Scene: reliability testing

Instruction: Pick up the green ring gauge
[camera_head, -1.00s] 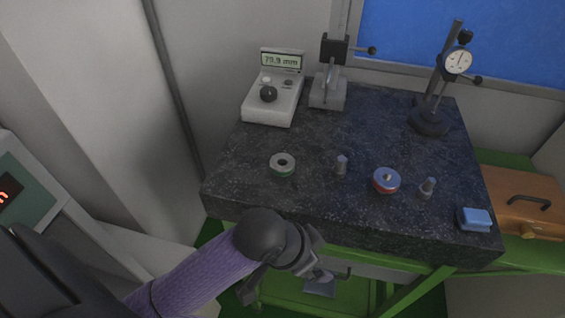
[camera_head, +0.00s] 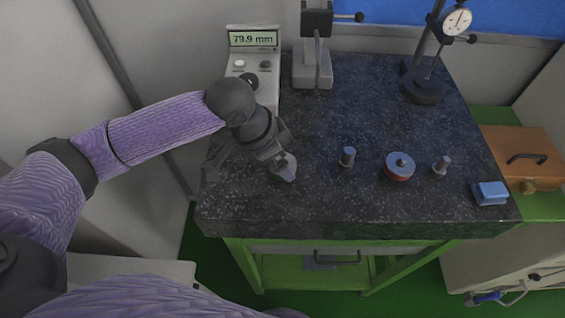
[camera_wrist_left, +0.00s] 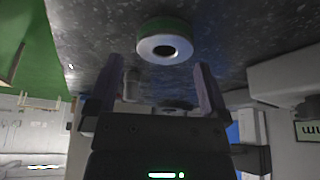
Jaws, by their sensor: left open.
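The green ring gauge (camera_wrist_left: 163,41) lies flat on the dark granite plate in the left wrist view, with a pale top face, a dark hole and a green outer wall. My left gripper (camera_wrist_left: 158,72) is open and empty, its two fingers apart and pointing toward the ring. The ring sits just beyond the fingertips, not between them. In the head view my left gripper (camera_head: 282,166) is over the left front part of the plate and hides most of the ring. My right gripper is not in view.
The granite plate (camera_head: 330,205) also holds a red ring gauge (camera_head: 400,171), two small grey pegs (camera_head: 347,157) and (camera_head: 441,165), and a blue block (camera_head: 490,193). A display box (camera_head: 254,40), a height stand (camera_head: 313,68) and a dial stand (camera_head: 424,86) stand behind. The front right centre is clear.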

